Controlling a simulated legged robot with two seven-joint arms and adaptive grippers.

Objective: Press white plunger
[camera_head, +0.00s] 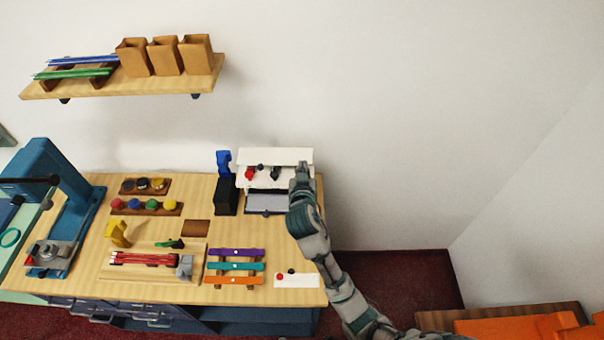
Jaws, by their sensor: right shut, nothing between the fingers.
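A white panel unit (275,157) stands at the back right of the counter. Its face carries a red knob (249,174), a small dark knob (261,167) and a larger black knob (275,173). My right gripper (301,166) is shut and empty at the right end of this panel and covers part of it. I cannot tell whether it touches the panel. I cannot make out a white plunger for certain; it may be hidden behind the gripper. My left gripper is not in view.
A blue piece on a black block (226,196) stands left of the panel. A white plate (297,281) with red and black buttons lies at the front right. Coloured bars (235,266), a wooden tray (190,290) and a blue press (60,200) fill the left and middle.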

